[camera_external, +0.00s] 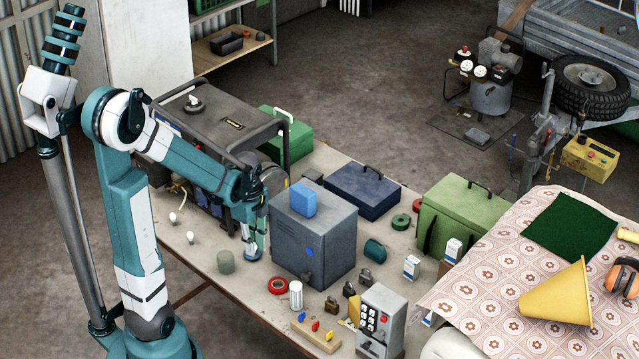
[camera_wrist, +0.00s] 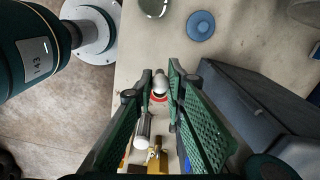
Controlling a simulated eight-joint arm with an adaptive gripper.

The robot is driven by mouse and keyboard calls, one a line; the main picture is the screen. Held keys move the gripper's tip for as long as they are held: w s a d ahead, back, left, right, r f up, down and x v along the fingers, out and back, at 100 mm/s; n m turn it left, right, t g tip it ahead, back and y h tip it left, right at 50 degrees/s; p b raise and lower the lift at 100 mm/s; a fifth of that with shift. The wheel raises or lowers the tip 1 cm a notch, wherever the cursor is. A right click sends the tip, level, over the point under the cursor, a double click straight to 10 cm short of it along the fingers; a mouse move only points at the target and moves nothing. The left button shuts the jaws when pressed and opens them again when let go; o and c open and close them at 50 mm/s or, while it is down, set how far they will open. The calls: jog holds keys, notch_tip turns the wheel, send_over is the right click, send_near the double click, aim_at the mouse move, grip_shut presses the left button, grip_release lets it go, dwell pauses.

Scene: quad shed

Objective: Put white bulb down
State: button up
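A white bulb (camera_wrist: 160,80) shows between the fingertips of my gripper (camera_wrist: 160,74) in the wrist view, filling the narrow gap; my gripper looks shut on it. In the external view my gripper (camera_external: 256,238) points down over the table, left of the grey metal box (camera_external: 316,243); the held bulb cannot be made out there. Two other white bulbs, one at the back (camera_external: 173,217) and one nearer (camera_external: 190,237), stand on the table (camera_external: 207,281) to the left of my gripper.
A generator (camera_external: 215,120) is behind. The table's left front edge has bare room.

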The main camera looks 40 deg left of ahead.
notch_tip(320, 180, up, 40)
jog(key=n+p, duration=0.2)
jog(key=p, duration=0.9)
send_over(254, 120)
jog(key=shift+s+d+f, duration=0.1)
jog(key=shift+d+f, duration=0.05)
jog(key=shift+f, duration=2.65)
jog(key=shift+f, duration=0.1)
jog(key=shift+f, duration=2.8)
jog(key=shift+f, duration=2.1)
